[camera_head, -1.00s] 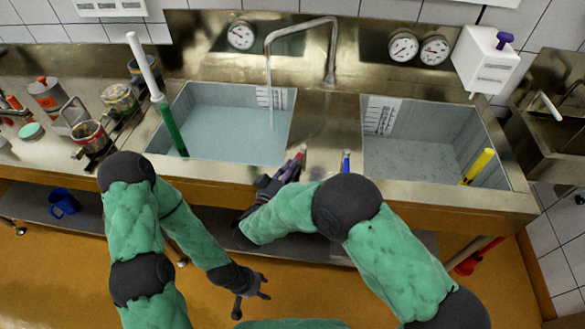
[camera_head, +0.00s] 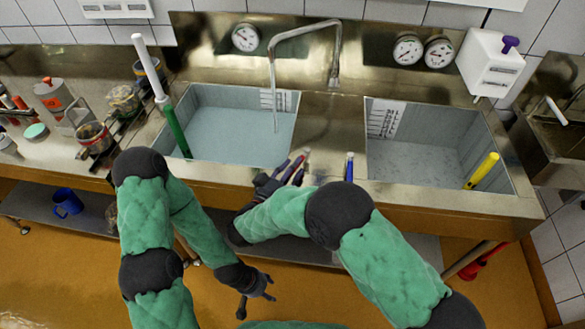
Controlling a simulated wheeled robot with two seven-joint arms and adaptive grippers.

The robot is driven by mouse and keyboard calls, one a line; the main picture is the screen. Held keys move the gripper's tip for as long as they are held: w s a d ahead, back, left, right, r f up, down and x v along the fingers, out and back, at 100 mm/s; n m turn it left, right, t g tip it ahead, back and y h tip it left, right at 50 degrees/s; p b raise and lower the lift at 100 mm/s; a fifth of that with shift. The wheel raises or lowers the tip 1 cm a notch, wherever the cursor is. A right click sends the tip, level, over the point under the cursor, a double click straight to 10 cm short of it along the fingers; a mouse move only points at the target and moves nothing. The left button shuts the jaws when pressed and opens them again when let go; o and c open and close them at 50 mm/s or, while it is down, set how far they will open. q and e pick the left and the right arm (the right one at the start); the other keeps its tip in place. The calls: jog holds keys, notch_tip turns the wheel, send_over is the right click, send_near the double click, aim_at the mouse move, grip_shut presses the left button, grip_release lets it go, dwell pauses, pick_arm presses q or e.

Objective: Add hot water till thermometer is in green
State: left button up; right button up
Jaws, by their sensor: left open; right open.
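A thin stream runs from the curved tap (camera_head: 335,62) into the left basin (camera_head: 215,128), which holds pale blue water. A round dial (camera_head: 245,38) is on the wall panel behind that basin; its reading and any green zone are too small to tell. A red-tipped handle (camera_head: 306,152) and a blue handle (camera_head: 349,166) stand at the counter's front edge between the basins. My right gripper (camera_head: 296,166) is open beside the red-tipped handle; contact cannot be told. My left gripper (camera_head: 257,300) is open and empty, low in front of the counter.
A white-and-green rod (camera_head: 172,122) leans in the left basin. The right basin (camera_head: 425,160) has a yellow rod (camera_head: 482,170); two more dials (camera_head: 407,50) (camera_head: 438,52) are behind it. Jars and cups crowd the left counter. A blue mug (camera_head: 67,202) is on the shelf below.

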notch_tip(320, 180, up, 10)
jog(key=shift+f, duration=0.1)
dwell(0.4)
pick_arm(q)
jog(key=shift+c, duration=0.3)
